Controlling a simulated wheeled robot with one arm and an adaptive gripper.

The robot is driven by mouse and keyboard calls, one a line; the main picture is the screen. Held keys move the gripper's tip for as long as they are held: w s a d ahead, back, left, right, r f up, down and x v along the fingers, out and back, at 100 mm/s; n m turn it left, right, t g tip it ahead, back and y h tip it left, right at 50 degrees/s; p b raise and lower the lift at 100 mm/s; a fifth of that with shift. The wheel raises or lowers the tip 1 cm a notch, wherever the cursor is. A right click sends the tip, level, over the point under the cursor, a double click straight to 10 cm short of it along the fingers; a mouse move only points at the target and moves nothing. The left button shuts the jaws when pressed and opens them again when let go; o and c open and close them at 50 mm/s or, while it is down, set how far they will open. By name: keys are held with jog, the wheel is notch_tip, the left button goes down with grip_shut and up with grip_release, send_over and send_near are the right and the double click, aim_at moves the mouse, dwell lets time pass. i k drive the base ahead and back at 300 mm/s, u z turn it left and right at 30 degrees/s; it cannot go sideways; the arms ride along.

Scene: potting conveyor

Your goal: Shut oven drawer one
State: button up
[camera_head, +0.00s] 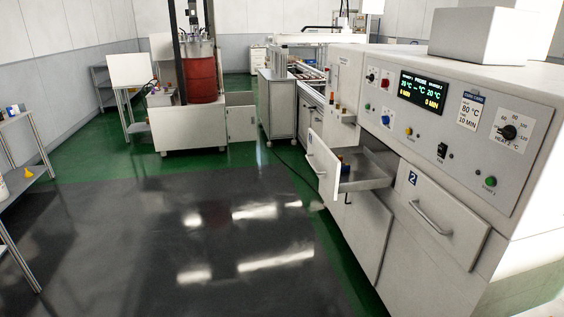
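The oven (425,110) is a large white cabinet on the right, with a control panel, lit display, knobs and buttons. One drawer (323,164) is pulled out to the left below the panel. Its white front has a bar handle, and its grey tray shows behind. The number on this front is too small to read. Nearer, the drawer marked 2 (450,222) has a bar handle and looks shut. My gripper is not in view.
Dark floor (220,245) in front of the oven is clear. A red drum (201,79) stands on a white cabinet at the back. A metal shelf (22,185) stands at the left edge. A cable lies on the green floor near the oven.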

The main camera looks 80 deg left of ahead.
aim_at(368, 172)
jog(key=u, duration=2.55)
jog(key=i, duration=2.35)
jog(key=u, duration=1.5)
